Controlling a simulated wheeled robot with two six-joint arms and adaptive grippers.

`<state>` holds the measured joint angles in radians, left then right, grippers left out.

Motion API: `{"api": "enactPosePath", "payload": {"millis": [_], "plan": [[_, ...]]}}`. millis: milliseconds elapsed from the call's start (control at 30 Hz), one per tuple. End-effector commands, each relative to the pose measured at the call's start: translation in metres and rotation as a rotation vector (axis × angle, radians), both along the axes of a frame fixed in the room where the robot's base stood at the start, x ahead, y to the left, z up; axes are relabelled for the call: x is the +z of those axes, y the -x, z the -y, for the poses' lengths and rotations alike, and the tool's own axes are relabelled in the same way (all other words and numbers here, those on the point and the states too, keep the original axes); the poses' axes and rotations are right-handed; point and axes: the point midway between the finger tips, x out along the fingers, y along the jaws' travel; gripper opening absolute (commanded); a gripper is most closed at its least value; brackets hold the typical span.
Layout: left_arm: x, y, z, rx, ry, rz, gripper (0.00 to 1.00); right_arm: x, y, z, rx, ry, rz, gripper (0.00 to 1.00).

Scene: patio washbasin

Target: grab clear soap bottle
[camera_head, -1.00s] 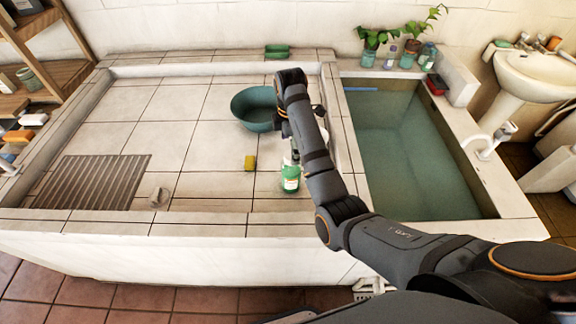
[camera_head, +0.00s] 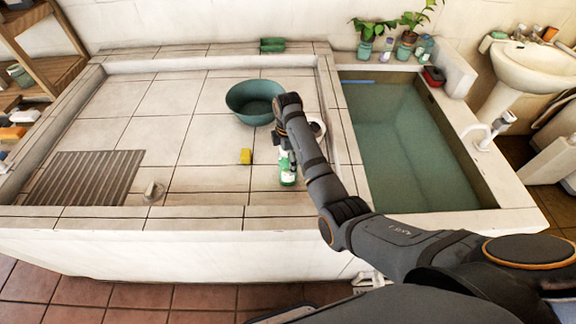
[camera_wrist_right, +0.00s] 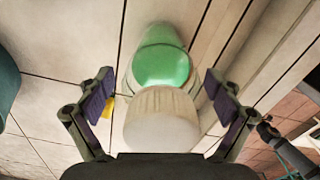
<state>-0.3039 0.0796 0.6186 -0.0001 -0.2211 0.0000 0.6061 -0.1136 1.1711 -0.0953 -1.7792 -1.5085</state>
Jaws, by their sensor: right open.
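A bottle with green contents (camera_head: 288,174) stands on the tiled counter (camera_head: 210,178), partly hidden by my right arm. In the right wrist view its white cap (camera_wrist_right: 160,122) and green body (camera_wrist_right: 160,66) lie between the fingers. My right gripper (camera_wrist_right: 160,94) is open, with a finger on either side of the bottle, and no closed contact shows. In the head view the right gripper (camera_head: 284,138) is just above and behind the bottle, mostly covered by the arm. My left gripper is not in view.
A yellow sponge (camera_head: 246,156) lies left of the bottle. A teal basin (camera_head: 254,100) stands behind it. A white round item (camera_head: 318,127) is partly hidden by my arm. A water-filled trough (camera_head: 415,150) is on the right. The tiles at left are mostly clear.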

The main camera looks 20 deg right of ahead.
Motion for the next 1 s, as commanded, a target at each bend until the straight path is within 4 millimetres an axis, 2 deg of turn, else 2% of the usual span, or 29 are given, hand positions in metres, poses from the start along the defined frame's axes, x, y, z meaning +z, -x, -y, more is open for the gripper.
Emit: {"api": "enactPosePath", "payload": {"millis": [100,133,667,1000], "plan": [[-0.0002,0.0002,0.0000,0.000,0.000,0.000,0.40,0.0000,0.0001,0.0001,0.000,0.000,0.000,0.92],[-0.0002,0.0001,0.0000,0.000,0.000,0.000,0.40,0.0000,0.0001,0.0001,0.000,0.000,0.000,0.89],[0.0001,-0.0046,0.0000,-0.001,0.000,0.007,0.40,0.0004,0.0001,0.0000,0.000,0.000,0.000,0.17],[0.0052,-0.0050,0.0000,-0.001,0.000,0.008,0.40,0.0060,-0.0006,-0.0001,0.000,0.000,0.001,0.15]]}}
